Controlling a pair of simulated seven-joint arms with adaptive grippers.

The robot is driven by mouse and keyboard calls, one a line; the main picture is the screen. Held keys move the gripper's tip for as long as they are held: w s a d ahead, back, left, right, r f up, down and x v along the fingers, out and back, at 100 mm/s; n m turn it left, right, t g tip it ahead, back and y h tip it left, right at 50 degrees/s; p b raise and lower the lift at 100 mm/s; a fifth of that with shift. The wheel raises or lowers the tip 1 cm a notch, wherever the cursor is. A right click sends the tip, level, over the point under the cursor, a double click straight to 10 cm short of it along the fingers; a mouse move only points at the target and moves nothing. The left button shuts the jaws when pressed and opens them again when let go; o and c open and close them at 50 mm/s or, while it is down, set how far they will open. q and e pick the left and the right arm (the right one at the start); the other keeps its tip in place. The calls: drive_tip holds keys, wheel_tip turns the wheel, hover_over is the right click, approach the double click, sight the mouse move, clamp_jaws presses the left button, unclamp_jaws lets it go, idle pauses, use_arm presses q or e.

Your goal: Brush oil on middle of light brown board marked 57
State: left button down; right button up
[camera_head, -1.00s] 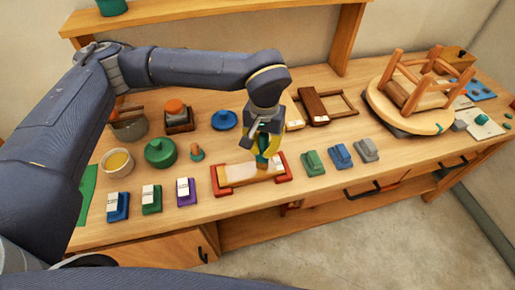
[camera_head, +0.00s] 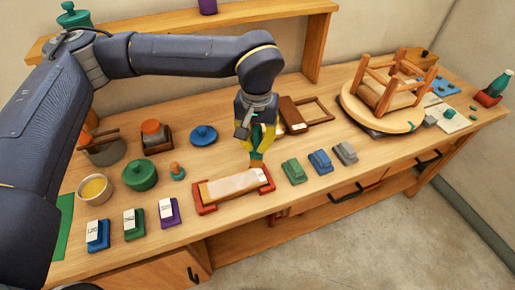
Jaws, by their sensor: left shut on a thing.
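A light brown board (camera_head: 218,190) lies between two red end holders (camera_head: 205,208) near the front of the bench. Its middle and right part look paler and glossier than its left end. No number can be read on it. My left gripper (camera_head: 258,140), with yellow fingers, is shut on a brush (camera_head: 256,158) with a teal handle. The brush points down by the back edge of the board's right part; I cannot tell if it touches. My right gripper is not in view.
A bowl of yellow liquid (camera_head: 95,189) and a green lidded pot (camera_head: 140,175) stand left. Labelled blocks (camera_head: 134,222) line the front left. Green, blue and grey blocks (camera_head: 320,162) stand right of the board. An upturned stool (camera_head: 388,98) is further right.

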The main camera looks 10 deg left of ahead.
use_arm(q)
drive_tip(key=shift+r, duration=1.1)
